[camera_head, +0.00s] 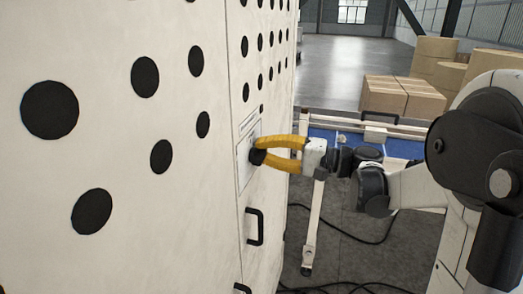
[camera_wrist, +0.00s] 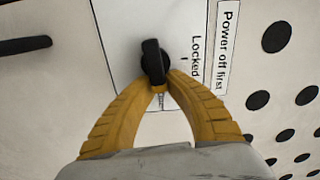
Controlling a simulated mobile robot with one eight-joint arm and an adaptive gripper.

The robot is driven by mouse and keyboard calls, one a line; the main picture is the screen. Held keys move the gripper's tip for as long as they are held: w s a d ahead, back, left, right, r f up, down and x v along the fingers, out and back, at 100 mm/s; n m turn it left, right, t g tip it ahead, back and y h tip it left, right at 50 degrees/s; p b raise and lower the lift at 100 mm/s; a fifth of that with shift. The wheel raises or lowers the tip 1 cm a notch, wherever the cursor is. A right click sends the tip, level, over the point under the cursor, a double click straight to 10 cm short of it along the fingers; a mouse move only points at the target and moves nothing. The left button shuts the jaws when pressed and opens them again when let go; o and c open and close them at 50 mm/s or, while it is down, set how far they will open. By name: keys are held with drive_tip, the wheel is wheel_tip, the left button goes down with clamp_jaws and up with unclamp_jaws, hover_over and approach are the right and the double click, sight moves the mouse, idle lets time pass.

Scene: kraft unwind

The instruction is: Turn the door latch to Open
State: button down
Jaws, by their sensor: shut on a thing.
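The door latch is a small black knob (camera_wrist: 153,55) on a pale plate (camera_wrist: 122,30) on the cabinet door. In the wrist view its grip runs up and down the picture, with the word "Locked" (camera_wrist: 195,57) just to its right. No "Open" marking is readable. My gripper (camera_wrist: 160,82) has its two yellow fingers closed on the latch from both sides. In the head view my gripper (camera_head: 261,148) reaches in from the right, and the latch (camera_head: 257,157) is partly hidden by the fingertips.
The white cabinet (camera_head: 150,200) with black round holes fills the left of the head view. A black door handle (camera_head: 255,227) sits below the latch. A blue conveyor (camera_head: 405,148) and cardboard boxes (camera_head: 398,95) stand behind my arm. Cables (camera_head: 345,235) lie on the floor.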

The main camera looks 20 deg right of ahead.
drive_tip(key=shift+f+m, duration=0.2)
drive_tip(key=shift+m, duration=0.5)
drive_tip(key=c, duration=0.9)
unclamp_jaws()
drive_tip(key=shift+o, duration=0.2)
drive_tip(key=v, duration=0.6)
